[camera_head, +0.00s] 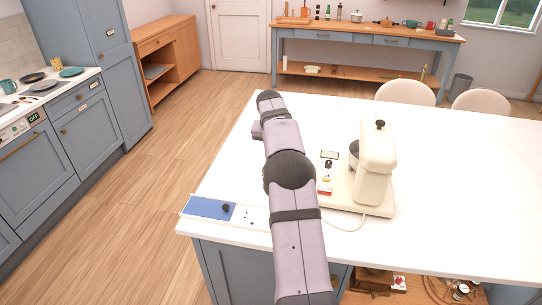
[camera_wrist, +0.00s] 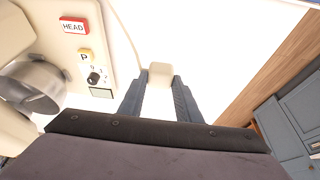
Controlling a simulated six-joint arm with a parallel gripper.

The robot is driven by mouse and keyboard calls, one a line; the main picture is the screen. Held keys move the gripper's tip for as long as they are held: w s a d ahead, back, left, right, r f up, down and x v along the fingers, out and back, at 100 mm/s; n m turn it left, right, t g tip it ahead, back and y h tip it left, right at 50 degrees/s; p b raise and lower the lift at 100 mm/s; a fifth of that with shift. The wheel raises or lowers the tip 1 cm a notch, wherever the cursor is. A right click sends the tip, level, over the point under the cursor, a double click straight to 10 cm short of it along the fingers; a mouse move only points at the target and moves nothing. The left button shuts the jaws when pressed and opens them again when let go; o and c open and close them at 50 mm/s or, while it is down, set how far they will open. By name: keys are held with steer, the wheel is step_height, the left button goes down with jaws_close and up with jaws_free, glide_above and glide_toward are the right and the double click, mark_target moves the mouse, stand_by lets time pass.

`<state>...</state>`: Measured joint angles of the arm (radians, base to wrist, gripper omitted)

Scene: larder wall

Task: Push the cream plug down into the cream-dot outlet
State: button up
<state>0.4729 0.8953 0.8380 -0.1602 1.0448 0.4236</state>
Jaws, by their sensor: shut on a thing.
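The cream plug (camera_wrist: 160,69) shows in the wrist view between the fingertips of my gripper (camera_wrist: 160,80). My gripper is shut on it, and a pale cord runs up from beside it. Below the plug is only plain white worktop; no outlet shows in the wrist view. In the head view a white outlet strip (camera_head: 253,217) lies along the near left edge of the worktop, with dark holes. Part of the strip is behind my arm. I cannot make out a cream dot. The plug and my fingertips are hidden in the head view.
A cream stand mixer (camera_head: 377,165) with a steel bowl (camera_wrist: 35,85) stands right of my arm. Its cord (camera_head: 347,227) runs left behind my arm. A blue panel (camera_head: 205,207) with a dark knob lies at the strip's left end. The worktop (camera_head: 460,190) is clear on the right.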

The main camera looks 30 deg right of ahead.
steer(key=s+d+r+m+p, duration=0.2)
steer(key=s+d+r+p, duration=0.2)
steer(key=s, duration=0.3)
steer(key=s+a+f+n+y, duration=0.2)
steer(key=a+n, duration=0.4)
steer(key=n, duration=0.4)
steer(key=s+a+f+n+y, duration=0.2)
steer(key=a+f+n+y, duration=0.2)
steer(key=n, duration=0.6)
steer(key=a+f+p, duration=0.1)
steer(key=a+f, duration=0.1)
steer(key=a, duration=0.1)
steer(key=shift+s+a+n+y, duration=0.2)
steer(key=shift+s+n+y, duration=0.1)
steer(key=shift+s, duration=0.05)
steer(key=shift+f, duration=0.25)
steer(key=shift+f+b, duration=1.5)
steer(key=shift+f, duration=1.2)
